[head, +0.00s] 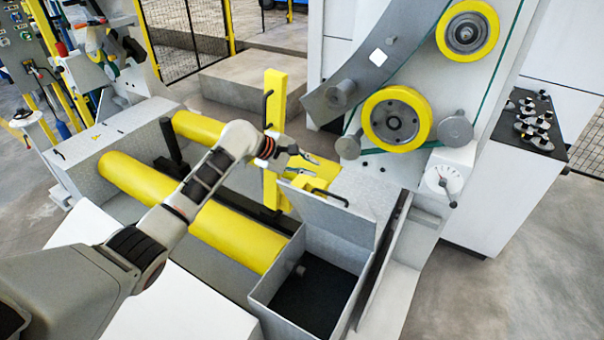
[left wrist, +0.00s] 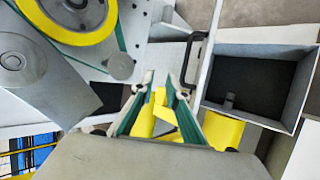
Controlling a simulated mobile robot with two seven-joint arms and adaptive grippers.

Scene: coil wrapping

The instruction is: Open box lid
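The grey box (head: 268,315) stands at the lower middle of the head view, with a dark floor and a small grey object inside. Its lid (head: 335,222) is raised, standing up along the far side, with a black handle (head: 330,197) near its upper edge. In the left wrist view the open box (left wrist: 255,48) is at the right, and the handle (left wrist: 190,58) shows at its left. My left gripper (head: 309,165) is open and empty, just beyond the lid's upper edge and apart from the handle. My right gripper is not in view.
Yellow rollers (head: 235,235) lie left of the box. A yellow post (head: 273,135) stands behind my left gripper. The machine panel with yellow wheels (head: 397,118) rises at the back right. A table with small dark parts (head: 533,122) is at the far right.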

